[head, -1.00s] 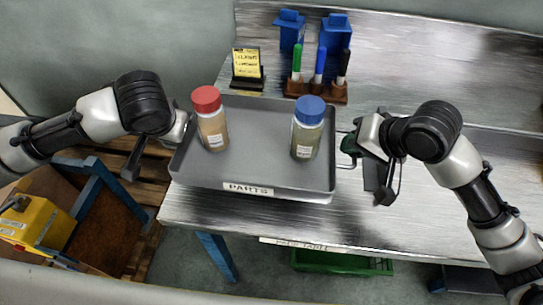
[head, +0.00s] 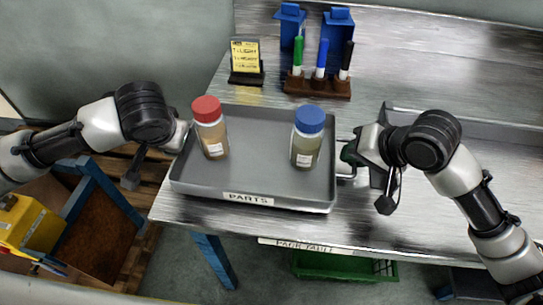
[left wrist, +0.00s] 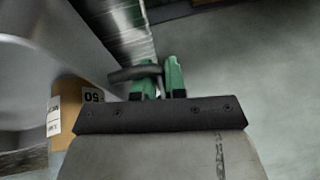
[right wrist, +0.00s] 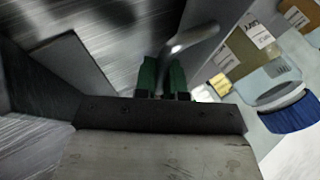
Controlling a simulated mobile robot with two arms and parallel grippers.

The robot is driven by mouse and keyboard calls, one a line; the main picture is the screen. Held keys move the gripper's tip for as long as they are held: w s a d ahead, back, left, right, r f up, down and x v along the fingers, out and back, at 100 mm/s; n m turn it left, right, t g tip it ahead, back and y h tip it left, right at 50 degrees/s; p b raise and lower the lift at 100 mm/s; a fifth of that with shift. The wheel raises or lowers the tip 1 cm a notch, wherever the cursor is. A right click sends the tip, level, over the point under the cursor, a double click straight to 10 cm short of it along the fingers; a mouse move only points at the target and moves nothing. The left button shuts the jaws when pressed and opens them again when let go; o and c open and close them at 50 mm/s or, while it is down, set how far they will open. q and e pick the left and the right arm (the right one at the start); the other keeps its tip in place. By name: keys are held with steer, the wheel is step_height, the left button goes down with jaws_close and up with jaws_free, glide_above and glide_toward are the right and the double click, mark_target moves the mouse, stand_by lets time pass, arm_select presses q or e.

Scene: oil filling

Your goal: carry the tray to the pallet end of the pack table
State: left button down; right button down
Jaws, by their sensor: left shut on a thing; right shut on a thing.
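The grey tray (head: 258,150) with a PARTS label is level at the left end of the pack table (head: 300,228); I cannot tell whether it touches the top. A red-capped bottle (head: 211,130) stands in its left part and a blue-capped bottle (head: 307,138) in its right part, both upright. My left gripper (head: 184,136) is at the tray's left side; its green fingers (left wrist: 159,78) are shut on a handle in the left wrist view. My right gripper (head: 347,160) is shut on the right handle, seen also in the right wrist view (right wrist: 165,78).
A stand with several markers (head: 317,87) and a yellow sign (head: 246,62) are behind the tray. Another grey tray (head: 480,130) lies behind my right arm. A wooden pallet (head: 125,168), blue frame and yellow box (head: 30,225) are left of the table. A green crate (head: 330,265) is below.

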arm_select(q)
steer(key=shift+f+b, duration=0.5)
steer(key=shift+f, duration=0.25)
arm_select(e)
steer(key=shift+f, duration=0.7)
arm_select(q)
steer(key=shift+s+a+f, duration=0.1)
steer(key=shift+s+f, duration=0.05)
steer(key=shift+f, duration=0.1)
arm_select(e)
steer(key=shift+s+f, duration=0.1)
steer(key=shift+f, duration=0.1)
arm_select(q)
steer(key=c, duration=1.6)
jaws_free()
steer(key=shift+s+a+r, duration=0.1)
arm_select(e)
steer(key=c, duration=1.6)
jaws_free()
steer(key=shift+s+a+r, duration=0.1)
steer(key=shift+a, duration=0.05)
arm_select(q)
steer(key=o, duration=0.4)
arm_select(e)
steer(key=o, duration=0.4)
steer(key=shift+s+a, duration=0.1)
